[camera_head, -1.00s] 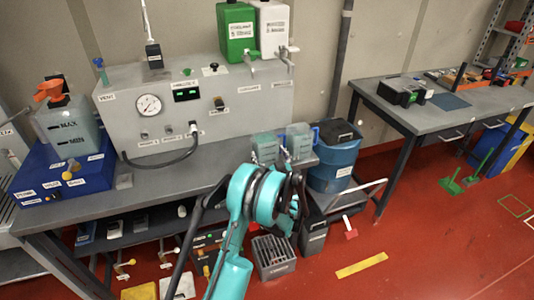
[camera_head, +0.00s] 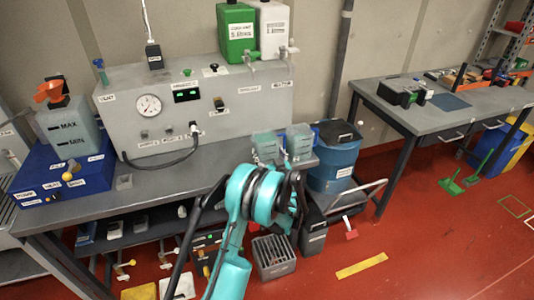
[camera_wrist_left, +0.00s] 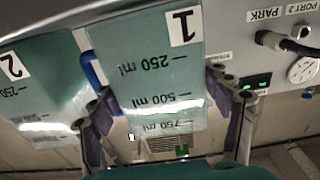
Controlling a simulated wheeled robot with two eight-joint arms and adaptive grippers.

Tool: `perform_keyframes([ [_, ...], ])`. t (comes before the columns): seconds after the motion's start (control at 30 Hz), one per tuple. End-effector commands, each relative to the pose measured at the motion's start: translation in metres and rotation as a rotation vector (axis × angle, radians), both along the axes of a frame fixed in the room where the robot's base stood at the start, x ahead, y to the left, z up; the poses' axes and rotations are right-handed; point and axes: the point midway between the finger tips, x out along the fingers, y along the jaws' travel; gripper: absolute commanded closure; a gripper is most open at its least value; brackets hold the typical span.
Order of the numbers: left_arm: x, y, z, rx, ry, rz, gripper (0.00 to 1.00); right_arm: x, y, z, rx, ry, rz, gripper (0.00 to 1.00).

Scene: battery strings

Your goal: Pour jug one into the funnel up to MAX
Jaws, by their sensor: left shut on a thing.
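Jug one (camera_head: 264,146), translucent teal, is at the right end of the grey bench, right of the grey gauge box. In the left wrist view its "1" label and ml marks appear upside down on jug one (camera_wrist_left: 160,75). My left gripper (camera_wrist_left: 160,100) is shut on it, one finger on each side. In the head view my left arm hides most of that gripper. The orange funnel (camera_head: 49,91) sits on top of a translucent tank (camera_head: 70,128) marked MAX and MIN, at the left. The liquid level there is unclear. My right gripper is out of view.
Jug two (camera_head: 299,142) stands close to the right of jug one. The gauge box (camera_head: 215,108) fills the bench's back, with green and white containers (camera_head: 236,35) above. A black hose (camera_head: 165,162) loops over the bench. A blue bin (camera_head: 333,165) stands at right.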

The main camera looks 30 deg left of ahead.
Motion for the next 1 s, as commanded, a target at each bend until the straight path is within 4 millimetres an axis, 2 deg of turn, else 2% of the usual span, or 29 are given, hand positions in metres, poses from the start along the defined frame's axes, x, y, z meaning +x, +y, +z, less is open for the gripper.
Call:
perform_keyframes([
  [0.53,0.0,0.0,0.032,0.001,0.0,0.0,0.69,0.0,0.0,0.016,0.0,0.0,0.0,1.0],
  [1.0,0.0,0.0,0.035,0.001,0.0,-0.001,0.69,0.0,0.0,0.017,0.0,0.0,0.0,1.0],
])
